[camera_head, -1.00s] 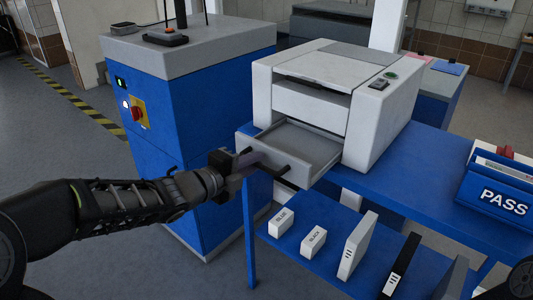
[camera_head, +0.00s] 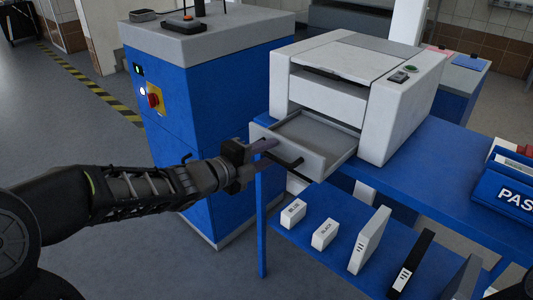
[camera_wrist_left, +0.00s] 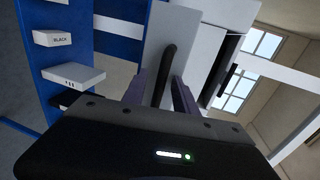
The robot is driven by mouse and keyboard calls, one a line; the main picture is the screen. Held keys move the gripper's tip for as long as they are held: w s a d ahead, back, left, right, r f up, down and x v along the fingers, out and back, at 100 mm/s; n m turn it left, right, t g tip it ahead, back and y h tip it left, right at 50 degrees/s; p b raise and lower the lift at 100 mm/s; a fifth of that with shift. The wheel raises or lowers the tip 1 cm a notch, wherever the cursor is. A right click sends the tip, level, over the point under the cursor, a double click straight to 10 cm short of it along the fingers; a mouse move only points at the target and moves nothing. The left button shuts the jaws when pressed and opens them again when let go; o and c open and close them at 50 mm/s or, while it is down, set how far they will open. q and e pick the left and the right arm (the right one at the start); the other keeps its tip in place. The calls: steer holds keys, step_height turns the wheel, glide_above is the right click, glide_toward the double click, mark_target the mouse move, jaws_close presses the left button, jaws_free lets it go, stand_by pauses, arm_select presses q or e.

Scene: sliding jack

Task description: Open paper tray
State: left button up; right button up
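The paper tray (camera_head: 318,136) is a light grey drawer that stands out from the front of the white printer (camera_head: 349,98). It is empty inside. A dark bar handle (camera_head: 292,163) is on its front panel. My left gripper (camera_head: 264,147) is at this handle, reaching in from the left. In the left wrist view, its two purplish fingers (camera_wrist_left: 160,92) stand on either side of the dark handle (camera_wrist_left: 168,62), with narrow gaps showing, so it looks open around the bar. Contact cannot be made out. My right gripper is not in view.
The printer stands on a blue table (camera_head: 424,168). A lower shelf (camera_head: 330,247) holds several small boxes and upright cases. A blue cabinet (camera_head: 200,110) with a grey top stands left of the tray. A blue PASS bin (camera_head: 505,190) is at the right.

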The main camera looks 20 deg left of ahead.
arm_select(q)
steer(key=v, duration=0.7)
steer(key=shift+s+p, duration=0.35)
steer(key=shift+p, duration=0.05)
steer(key=shift+a, duration=0.1)
step_height(320, 180, down, 21)
steer(key=w+d+n+g+y, duration=0.2)
steer(key=n+g+y, duration=0.2)
steer(key=n, duration=1.5)
steer(key=s+d+f+n+g+h+p, duration=0.1)
steer(key=s+d+f+n+g, duration=0.3)
steer(key=f, duration=0.4)
steer(key=s+d+f+n+g, duration=0.1)
steer(key=s+d+f, duration=0.4)
steer(key=s+f, duration=0.15)
steer(key=s+d+f+g, duration=0.2)
steer(key=s+d+f, duration=0.2)
steer(key=s, duration=0.2)
steer(key=s+d+f+g+h, duration=0.1)
steer(key=s+d+f+g, duration=0.1)
steer(key=s+d+f, duration=0.2)
steer(key=s+f, duration=0.1)
steer(key=s, duration=0.2)
steer(key=shift+s+g+p, duration=0.3)
steer(key=shift+g+p, duration=0.05)
steer(key=shift+g, duration=0.05)
